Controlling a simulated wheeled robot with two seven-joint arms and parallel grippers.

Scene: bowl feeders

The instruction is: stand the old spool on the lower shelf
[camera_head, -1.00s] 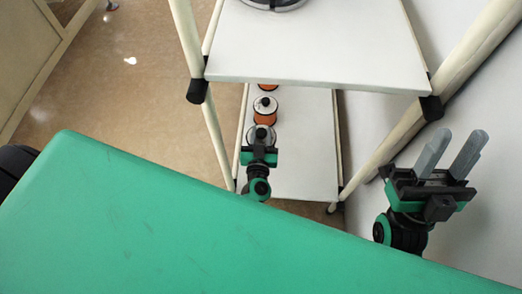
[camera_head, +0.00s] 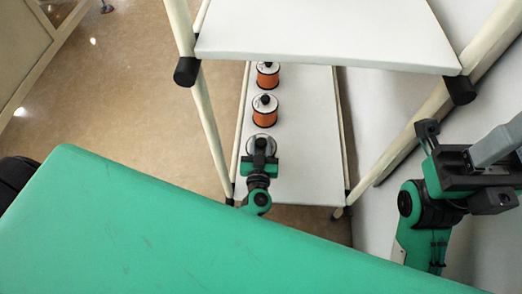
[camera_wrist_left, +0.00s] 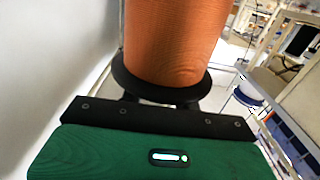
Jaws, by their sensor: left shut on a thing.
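My left gripper (camera_head: 260,160) is over the near end of the lower shelf (camera_head: 310,150). It is shut on a spool, the old spool (camera_head: 262,143), whose pale round top shows in the head view. In the left wrist view this spool (camera_wrist_left: 175,45) has an orange winding and a black flange close against the jaws. I cannot tell whether its base touches the shelf. My right gripper (camera_head: 495,148) is at the right edge, away from the shelves and empty as far as it shows; its fingers are partly cut off.
Two orange spools, a middle one (camera_head: 265,111) and a far one (camera_head: 267,75), stand in line on the lower shelf. The upper shelf (camera_head: 330,35) overhangs the far part. Pale posts (camera_head: 213,140) flank it. The lower shelf's right side is clear. A green surface (camera_head: 150,230) fills the foreground.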

